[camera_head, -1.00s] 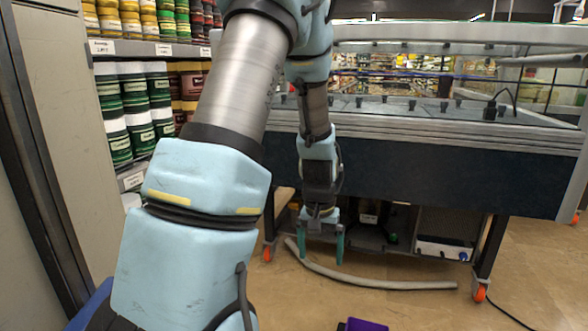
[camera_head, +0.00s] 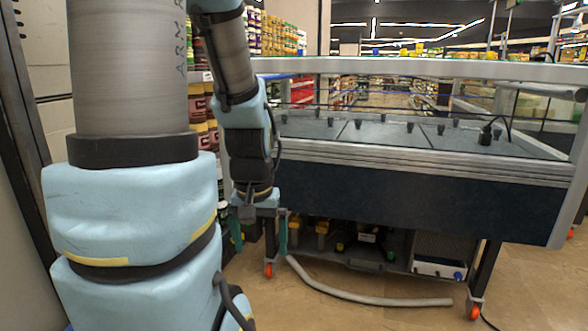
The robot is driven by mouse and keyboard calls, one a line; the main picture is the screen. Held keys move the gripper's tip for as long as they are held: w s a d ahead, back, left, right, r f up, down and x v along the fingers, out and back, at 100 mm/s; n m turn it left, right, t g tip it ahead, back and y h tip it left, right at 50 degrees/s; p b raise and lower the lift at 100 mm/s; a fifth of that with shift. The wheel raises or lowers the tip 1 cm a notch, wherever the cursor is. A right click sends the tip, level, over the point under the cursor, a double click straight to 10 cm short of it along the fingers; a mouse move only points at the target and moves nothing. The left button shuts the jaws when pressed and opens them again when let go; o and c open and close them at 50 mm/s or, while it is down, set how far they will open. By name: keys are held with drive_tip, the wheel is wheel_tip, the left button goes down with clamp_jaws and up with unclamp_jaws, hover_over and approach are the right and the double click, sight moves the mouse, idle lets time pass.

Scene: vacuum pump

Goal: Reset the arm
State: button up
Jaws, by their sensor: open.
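My arm fills the left side of the view, with light blue joints and a grey link. My gripper (camera_head: 260,232) hangs down in front of the left end of a wheeled table. Its two green fingers are spread apart and point at the floor. Nothing shows between them. The gripper looks apart from the table and the hose.
Shelves of jars (camera_head: 270,32) stand behind my arm. The floor (camera_head: 345,320) in front is clear.

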wheel_tip(320, 180, up, 30)
drive_tip(key=p, duration=2.7)
drive_tip(key=shift+f+p, duration=0.2)
drive_tip(key=shift+p, duration=0.15)
